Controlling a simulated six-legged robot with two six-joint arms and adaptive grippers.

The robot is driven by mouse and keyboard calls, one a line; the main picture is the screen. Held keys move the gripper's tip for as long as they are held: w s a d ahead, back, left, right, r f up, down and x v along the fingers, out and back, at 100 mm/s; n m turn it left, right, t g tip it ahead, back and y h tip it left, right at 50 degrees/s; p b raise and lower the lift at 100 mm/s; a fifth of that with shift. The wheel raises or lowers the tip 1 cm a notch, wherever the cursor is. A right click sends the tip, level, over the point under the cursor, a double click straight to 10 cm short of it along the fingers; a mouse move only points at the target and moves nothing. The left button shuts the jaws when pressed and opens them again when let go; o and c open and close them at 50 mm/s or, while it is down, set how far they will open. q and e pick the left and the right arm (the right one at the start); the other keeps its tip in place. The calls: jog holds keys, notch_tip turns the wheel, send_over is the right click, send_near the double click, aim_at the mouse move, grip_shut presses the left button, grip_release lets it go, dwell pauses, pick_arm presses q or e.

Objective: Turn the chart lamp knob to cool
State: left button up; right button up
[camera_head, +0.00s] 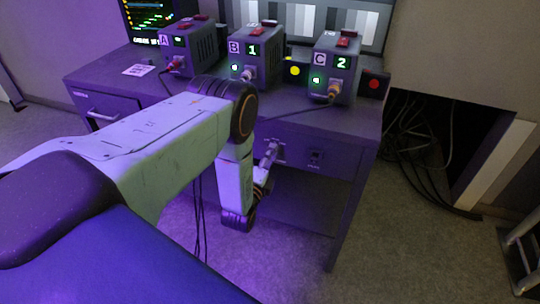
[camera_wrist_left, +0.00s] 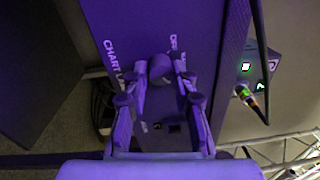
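The chart lamp knob (camera_wrist_left: 160,68) is a round, dark purple knob on the desk's front panel, beside white lettering that begins "CHART LA". An "OFF" label (camera_wrist_left: 173,45) shows near it; other lettering is partly hidden. My left gripper (camera_wrist_left: 163,84) has its two fingers apart, with the knob between or just beyond their tips. I cannot tell whether either fingertip touches it. In the head view my left gripper (camera_head: 270,153) is at the desk front below the top edge, and the knob cannot be made out there. My right gripper is not in view.
The desk (camera_head: 290,115) carries three cabled boxes, A (camera_head: 189,46), B (camera_head: 256,55) and C (camera_head: 335,66). A drawer handle (camera_head: 100,116) is at left, and a small socket plate (camera_head: 316,158) is right of my gripper. Loose cables (camera_head: 418,150) hang at right.

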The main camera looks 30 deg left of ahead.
pick_arm(q)
jog(key=o, duration=0.4)
jog(key=shift+o, duration=0.2)
jog(key=shift+s, duration=0.15)
jog(key=v, duration=1.1)
jog(key=shift+s, duration=0.4)
jog(key=shift+d, duration=0.1)
